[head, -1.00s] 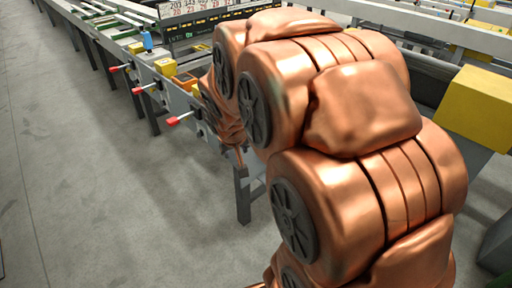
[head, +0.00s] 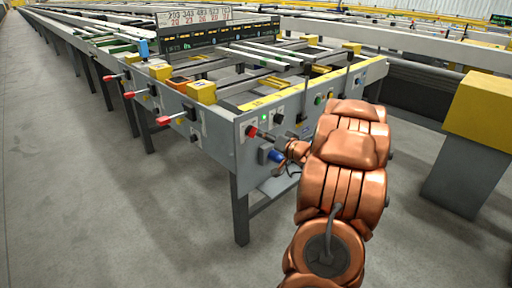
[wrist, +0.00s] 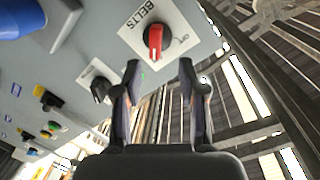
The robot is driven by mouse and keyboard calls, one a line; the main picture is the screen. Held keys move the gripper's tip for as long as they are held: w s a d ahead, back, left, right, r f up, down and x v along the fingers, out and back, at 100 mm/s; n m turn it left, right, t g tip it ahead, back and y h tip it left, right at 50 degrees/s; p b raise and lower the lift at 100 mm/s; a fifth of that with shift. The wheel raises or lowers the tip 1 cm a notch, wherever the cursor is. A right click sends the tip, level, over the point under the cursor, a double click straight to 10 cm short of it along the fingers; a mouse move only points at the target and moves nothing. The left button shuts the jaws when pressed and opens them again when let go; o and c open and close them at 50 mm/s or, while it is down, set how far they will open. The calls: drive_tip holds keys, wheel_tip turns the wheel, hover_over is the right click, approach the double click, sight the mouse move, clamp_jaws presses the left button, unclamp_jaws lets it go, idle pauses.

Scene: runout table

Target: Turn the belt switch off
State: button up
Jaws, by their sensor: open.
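The belt switch (head: 252,131) is a red knob on a white plate on the grey end panel of the runout table. In the wrist view the red knob (wrist: 155,42) sits on a plate lettered BELTS, with smaller lettering beside it that I cannot read for sure. Its handle stands nearly upright in that picture. My gripper (wrist: 160,66) is open, its two fingers apart and empty, with the knob showing just beyond and between the fingertips. I cannot tell whether they touch it. In the head view my arm reaches to the panel and the fingers are small beside the switch.
A black knob (wrist: 100,90) on its own plate is close to the left finger. A blue connector (head: 275,156) sticks out below the switch. A yellow block (head: 477,104) stands at the right. The floor at left is clear.

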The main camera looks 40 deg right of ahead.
sight(252, 132)
drive_tip(key=w+f+t+y+b, duration=0.1)
drive_tip(key=w+b, duration=0.2)
drive_tip(key=w, duration=0.2)
drive_tip(key=shift+w+d+f, duration=0.25)
drive_tip(key=shift+w+f, duration=0.1)
drive_tip(key=shift+w, duration=0.05)
drive_tip(key=shift+c, duration=0.2)
clamp_jaws()
idle(0.3)
